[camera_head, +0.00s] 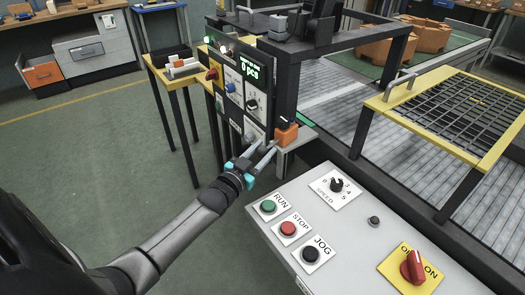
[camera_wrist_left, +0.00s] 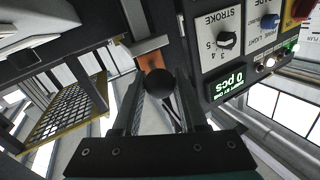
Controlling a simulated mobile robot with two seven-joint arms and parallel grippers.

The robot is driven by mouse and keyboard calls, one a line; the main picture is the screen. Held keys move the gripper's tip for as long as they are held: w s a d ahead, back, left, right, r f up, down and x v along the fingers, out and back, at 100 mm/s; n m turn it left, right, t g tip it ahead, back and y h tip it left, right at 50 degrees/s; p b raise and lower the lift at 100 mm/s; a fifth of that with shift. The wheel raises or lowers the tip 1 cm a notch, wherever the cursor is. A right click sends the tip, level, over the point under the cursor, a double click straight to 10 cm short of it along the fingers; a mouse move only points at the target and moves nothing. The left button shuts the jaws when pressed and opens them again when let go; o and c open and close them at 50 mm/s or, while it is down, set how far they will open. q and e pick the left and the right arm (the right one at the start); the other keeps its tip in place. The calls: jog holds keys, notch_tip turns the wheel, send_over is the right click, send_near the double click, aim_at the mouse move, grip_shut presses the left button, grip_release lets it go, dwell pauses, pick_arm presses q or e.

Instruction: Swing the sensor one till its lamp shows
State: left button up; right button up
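The orange sensor block (camera_head: 286,135) sits on a grey bracket at the right edge of the black control panel. In the left wrist view the orange block (camera_wrist_left: 151,61) is partly hidden behind a round black knob (camera_wrist_left: 158,82). My left gripper (camera_head: 264,150) reaches toward the block from the front left. Its fingers stand apart, with the knob between them in the wrist view; I cannot tell whether they touch it. No lit lamp is visible on the orange block. My right gripper is not in view.
The black panel (camera_head: 227,88) carries knobs, indicator lamps and a green display reading 0 pcs. A grey console (camera_head: 335,235) with buttons and a red switch stands in front. A yellow mesh guard (camera_head: 455,105) stands over the conveyor at right. Green floor is open at left.

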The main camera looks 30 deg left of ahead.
pick_arm(q)
grip_shut()
dwell(0.9)
